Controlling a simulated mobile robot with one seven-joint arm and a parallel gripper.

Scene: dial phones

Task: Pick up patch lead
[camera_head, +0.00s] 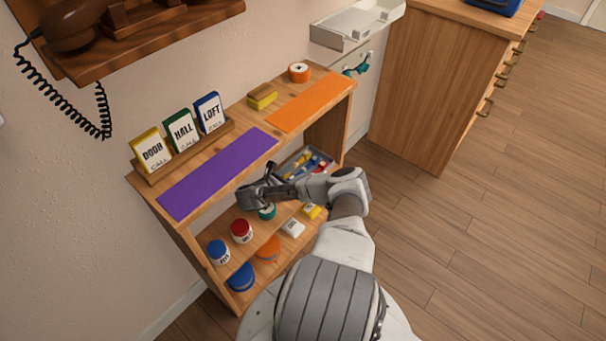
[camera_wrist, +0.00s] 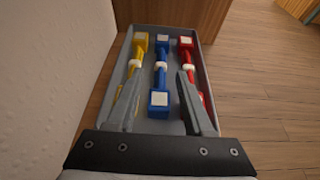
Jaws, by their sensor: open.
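Three patch leads lie lengthwise, side by side, in a grey tray (camera_wrist: 204,66) in the wrist view. They are a yellow lead (camera_wrist: 135,62), a blue lead (camera_wrist: 161,72) and a red lead (camera_wrist: 187,62); each has block ends and a white band. My gripper (camera_wrist: 159,80) is open and empty, with its fingers either side of the blue lead's near part in the picture. I cannot tell its height above the lead. In the head view my gripper (camera_head: 262,185) is at the shelf unit's front, left of the tray, which my arm partly hides.
The wooden shelf unit (camera_head: 150,190) has a purple mat (camera_head: 220,172), an orange mat (camera_head: 311,102), a yellow sponge (camera_head: 262,97) and labelled cards (camera_head: 182,131) on top. Several jars, including a red one (camera_head: 241,231), stand on lower shelves. The floor (camera_head: 500,220) at right is clear.

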